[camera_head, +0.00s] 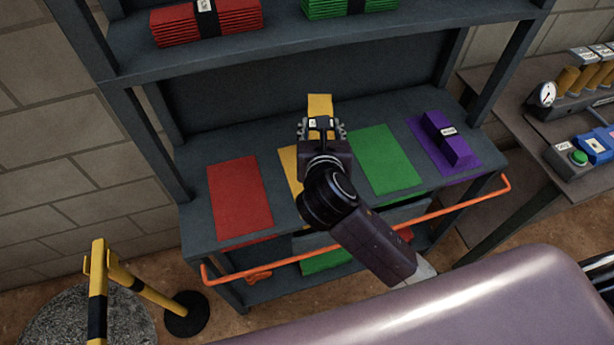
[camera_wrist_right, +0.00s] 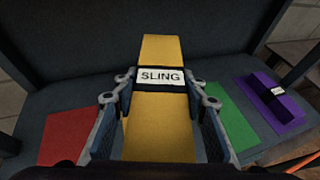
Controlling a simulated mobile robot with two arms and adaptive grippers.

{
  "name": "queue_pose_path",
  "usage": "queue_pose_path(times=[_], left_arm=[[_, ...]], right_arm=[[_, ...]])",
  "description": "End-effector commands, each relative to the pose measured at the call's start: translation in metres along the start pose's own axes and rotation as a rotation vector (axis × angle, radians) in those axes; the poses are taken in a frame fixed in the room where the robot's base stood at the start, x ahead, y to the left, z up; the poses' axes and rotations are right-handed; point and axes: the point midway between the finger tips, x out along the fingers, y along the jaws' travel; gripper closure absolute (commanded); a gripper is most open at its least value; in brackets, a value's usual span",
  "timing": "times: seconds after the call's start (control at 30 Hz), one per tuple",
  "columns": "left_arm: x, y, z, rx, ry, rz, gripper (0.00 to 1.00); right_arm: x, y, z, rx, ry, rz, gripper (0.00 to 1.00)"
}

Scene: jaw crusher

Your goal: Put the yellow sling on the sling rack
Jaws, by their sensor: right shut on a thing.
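The yellow sling (camera_head: 320,104) has a dark band and a white label reading SLING; it also shows in the right wrist view (camera_wrist_right: 162,49). My right gripper (camera_head: 321,130) is shut on it around the band, with one finger on each side. The sling is over the middle shelf of the dark grey sling rack (camera_head: 203,195), above or near the yellow patch (camera_head: 290,162). The arm hides most of that patch, and I cannot tell whether the sling touches the shelf. My left gripper is not in view.
The shelf also has a red patch (camera_head: 240,197), a green patch (camera_head: 387,160) and a purple sling (camera_head: 446,139) on a purple patch. Red slings (camera_head: 205,20) and green slings lie on the upper shelf. An orange rail (camera_head: 460,210) crosses the rack's front. A yellow-black barrier (camera_head: 97,280) stands left.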

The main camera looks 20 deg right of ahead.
Motion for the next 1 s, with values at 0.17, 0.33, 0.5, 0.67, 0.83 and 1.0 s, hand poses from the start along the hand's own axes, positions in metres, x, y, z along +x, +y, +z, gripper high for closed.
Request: queue_pose_path(times=[0.17, 0.33, 0.5, 0.67, 0.83, 1.0], left_arm=[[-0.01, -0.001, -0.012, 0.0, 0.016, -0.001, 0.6], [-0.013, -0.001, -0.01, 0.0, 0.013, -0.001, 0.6], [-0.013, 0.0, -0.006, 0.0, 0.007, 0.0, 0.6], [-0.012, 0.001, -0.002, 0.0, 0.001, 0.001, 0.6], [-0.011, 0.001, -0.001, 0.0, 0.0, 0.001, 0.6], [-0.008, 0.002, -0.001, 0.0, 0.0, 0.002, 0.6]], right_arm=[[0.026, 0.006, 0.011, -0.074, -0.008, 0.16, 1.0], [0.036, 0.01, 0.016, -0.107, -0.007, 0.251, 1.0], [0.042, 0.011, 0.011, -0.115, -0.002, 0.282, 1.0], [0.055, 0.011, -0.023, -0.114, 0.004, 0.284, 1.0], [0.072, 0.011, -0.064, -0.113, 0.004, 0.283, 1.0], [0.089, 0.012, -0.103, -0.114, 0.002, 0.283, 1.0]])
